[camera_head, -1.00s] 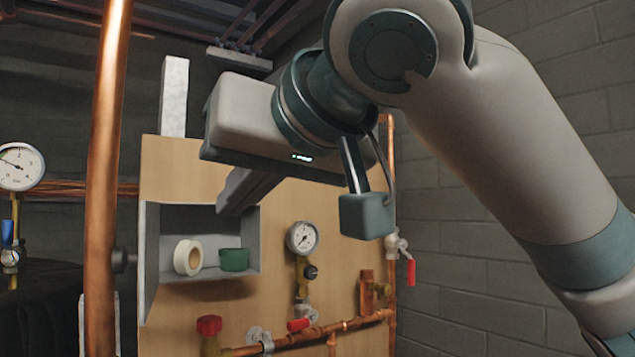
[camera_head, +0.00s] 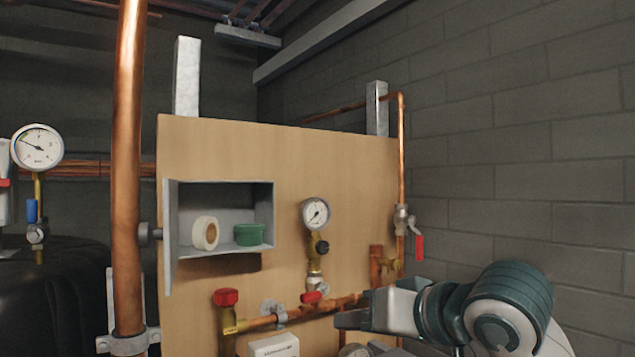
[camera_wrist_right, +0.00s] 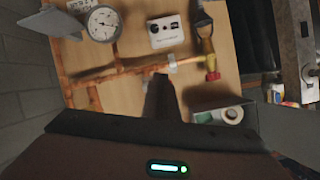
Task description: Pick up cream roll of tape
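The cream roll of tape (camera_head: 205,233) stands on its side in the grey open-fronted box shelf (camera_head: 171,240) on the wooden board, its hole showing. It also shows small in the wrist view (camera_wrist_right: 232,115). My right gripper (camera_head: 345,318) is low and right of the shelf, well away from the tape, before the lower pipes. In the wrist view its fingers (camera_wrist_right: 160,98) show as one dark shape at the middle, seemingly together and empty. My left gripper is not in view.
A vertical copper pipe (camera_head: 127,180) stands left of the shelf. A gauge (camera_head: 315,214), a red-capped valve (camera_head: 226,297) and horizontal copper pipes (camera_head: 335,306) are on the board right of and below the shelf. The space before the shelf's opening looks clear.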

